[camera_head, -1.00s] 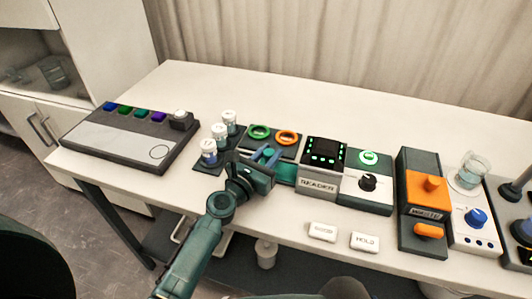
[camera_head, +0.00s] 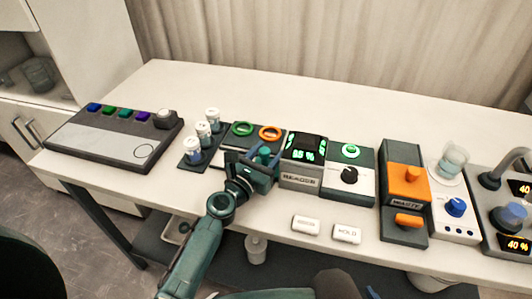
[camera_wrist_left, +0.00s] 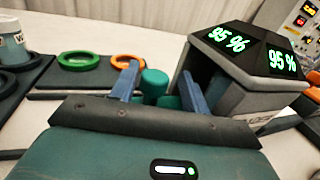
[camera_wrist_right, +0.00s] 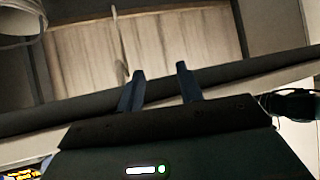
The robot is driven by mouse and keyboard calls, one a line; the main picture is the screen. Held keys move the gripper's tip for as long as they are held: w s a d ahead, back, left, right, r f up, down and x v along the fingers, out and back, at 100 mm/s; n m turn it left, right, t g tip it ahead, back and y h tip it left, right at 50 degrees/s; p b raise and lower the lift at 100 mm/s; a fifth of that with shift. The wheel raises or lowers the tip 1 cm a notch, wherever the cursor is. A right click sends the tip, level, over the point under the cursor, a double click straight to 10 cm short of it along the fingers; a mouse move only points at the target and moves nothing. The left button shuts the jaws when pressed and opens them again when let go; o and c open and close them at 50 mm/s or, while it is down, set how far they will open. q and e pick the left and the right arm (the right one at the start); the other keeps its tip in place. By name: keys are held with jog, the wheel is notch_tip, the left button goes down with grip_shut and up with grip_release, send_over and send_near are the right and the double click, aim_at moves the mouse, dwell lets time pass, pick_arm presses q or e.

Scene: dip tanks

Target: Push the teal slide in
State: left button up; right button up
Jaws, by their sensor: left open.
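The teal slide's round knob (camera_wrist_left: 154,82) stands between the fingers of my left gripper (camera_wrist_left: 160,72) in the left wrist view. The fingers are apart, with the knob close to the left one; I cannot tell whether they touch. In the head view the knob (camera_head: 264,152) is just left of the reader (camera_head: 300,180), and little of the slide shows between them. The gripper hides the rest of the slide. The reader's display (camera_wrist_left: 240,45) shows 95 %. My right gripper (camera_wrist_right: 160,72) is open and empty, away from the slide.
A green ring (camera_head: 243,129) and an orange ring (camera_head: 270,133) lie behind the slide. White-capped vials (camera_head: 193,152) stand to the left. Two white labelled blocks (camera_head: 306,224) lie in front.

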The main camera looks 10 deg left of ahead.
pick_arm(q)
jog(key=shift+a, duration=0.1)
jog(key=b+v, duration=0.1)
jog(key=v, duration=1.1)
jog(key=shift+f, duration=0.1)
jog(key=shift+s+a, duration=0.1)
jog(key=shift+s, duration=0.45)
pick_arm(e)
jog(key=shift+s+a+f, duration=0.1)
jog(key=shift+a+f, duration=0.1)
jog(key=shift+a, duration=0.05)
